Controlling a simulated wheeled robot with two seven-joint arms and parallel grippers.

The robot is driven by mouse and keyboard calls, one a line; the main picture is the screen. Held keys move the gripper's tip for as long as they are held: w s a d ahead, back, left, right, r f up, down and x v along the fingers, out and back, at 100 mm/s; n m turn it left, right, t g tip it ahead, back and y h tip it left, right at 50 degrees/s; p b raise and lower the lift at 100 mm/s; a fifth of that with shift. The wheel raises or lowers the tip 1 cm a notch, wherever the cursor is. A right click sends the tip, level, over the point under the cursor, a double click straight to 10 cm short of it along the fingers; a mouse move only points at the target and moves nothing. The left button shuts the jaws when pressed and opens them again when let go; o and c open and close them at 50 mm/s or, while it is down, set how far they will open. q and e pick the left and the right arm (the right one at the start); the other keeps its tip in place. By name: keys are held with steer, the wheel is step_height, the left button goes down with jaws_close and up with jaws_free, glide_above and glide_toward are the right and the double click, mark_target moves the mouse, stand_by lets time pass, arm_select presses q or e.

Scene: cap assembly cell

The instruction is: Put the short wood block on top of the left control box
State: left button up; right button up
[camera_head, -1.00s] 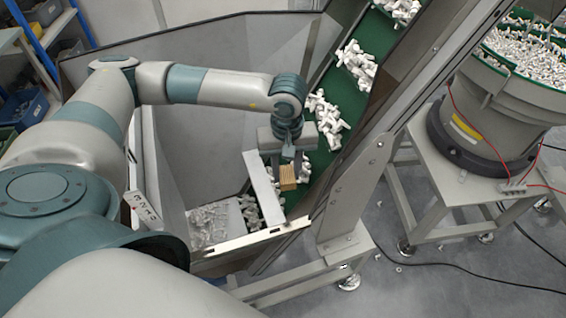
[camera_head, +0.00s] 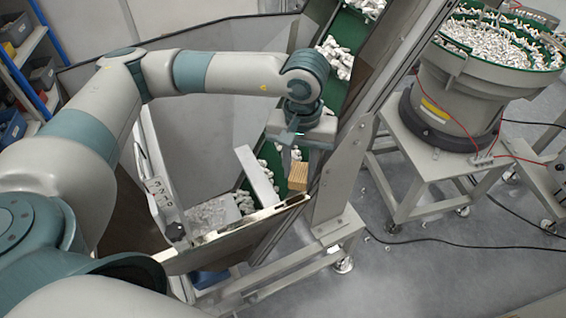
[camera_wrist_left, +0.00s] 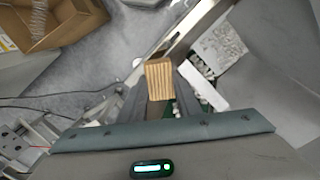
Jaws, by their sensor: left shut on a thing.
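My left gripper (camera_head: 296,160) is shut on a short wood block (camera_head: 298,178), light brown with a striped grain. It holds the block in the air over the right part of the metal hopper, near the side rail of the green conveyor. In the left wrist view the block (camera_wrist_left: 159,80) sticks out beyond the two dark fingers (camera_wrist_left: 158,104), with the floor and hopper edge behind it. I cannot make out the left control box in any view. My right gripper is not in view.
The conveyor's metal side rail (camera_head: 362,135) rises close to the right of the gripper. A bowl feeder (camera_head: 455,100) full of white parts stands on a table at the right. A cardboard box (camera_wrist_left: 88,22) shows in the wrist view. Open floor (camera_head: 440,270) lies at the lower right.

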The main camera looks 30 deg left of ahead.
arm_select(q)
steer(key=s+d+f+m+b, duration=0.1)
steer(key=d+f+b, duration=0.1)
steer(key=d, duration=0.3)
steer(key=s+d+f+m+b, duration=0.1)
steer(key=s+d+m+b, duration=0.1)
steer(key=d, duration=0.4)
steer(key=shift+s+d+f+b, duration=0.15)
steer(key=shift+d+f+b, duration=0.1)
steer(key=shift+f+b, duration=0.25)
steer(key=shift+r, duration=0.1)
